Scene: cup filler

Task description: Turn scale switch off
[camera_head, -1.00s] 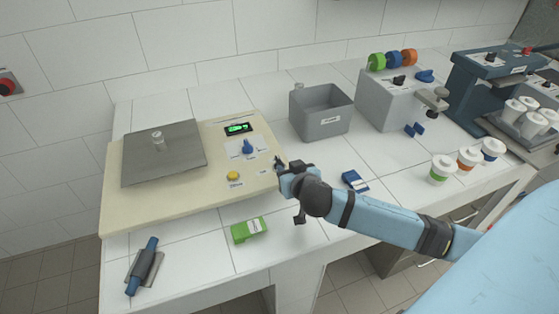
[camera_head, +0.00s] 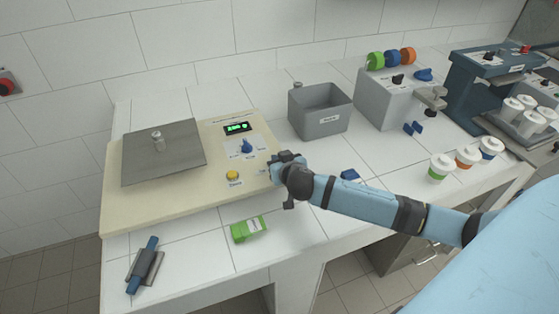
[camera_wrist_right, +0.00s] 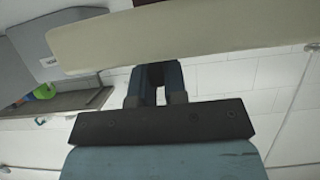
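The scale (camera_head: 190,190) is a beige slab with a grey square plate (camera_head: 150,163) at left. Its blue switch knob (camera_head: 247,147) sits on a pale label panel at the right, below a lit green display (camera_head: 237,128). A yellow button (camera_head: 233,175) is in front of the knob. My right gripper (camera_head: 273,164) is at the scale's right edge, right of the knob and apart from it. In the right wrist view, its fingers (camera_wrist_right: 157,78) appear to meet with nothing between them, near the beige slab (camera_wrist_right: 200,38). My left gripper is out of view.
A grey bin (camera_head: 320,118) stands behind my right gripper. A green box (camera_head: 249,229) and a blue-handled tool (camera_head: 143,265) lie in front of the scale. A blue item (camera_head: 350,175) lies beside my right arm. Lidded cups (camera_head: 466,158) stand at right.

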